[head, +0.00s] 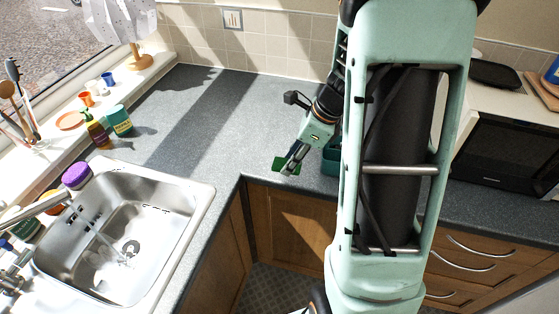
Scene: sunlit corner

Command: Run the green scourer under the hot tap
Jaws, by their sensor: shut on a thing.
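The green scourer (279,163) is held in my gripper (289,168), which is shut on it. Dark finger parts cover the middle of the scourer. My gripper is over the worktop's inner corner edge, to the right of the sink and apart from it. The steel sink (170,232) is at the lower left. The tap spout (38,207) reaches over the sink's left side, with tap handles (10,282) at the left picture edge. I cannot tell which handle is hot. Pale streaks show in the bowl; I cannot tell whether they are water or glare.
A purple-topped item (76,176) sits at the sink's back left rim. A bottle (97,133) and a green tin (119,120) stand behind the sink. The worktop (215,125) between sink and gripper is clear. A teal container (330,160) is partly hidden behind my arm.

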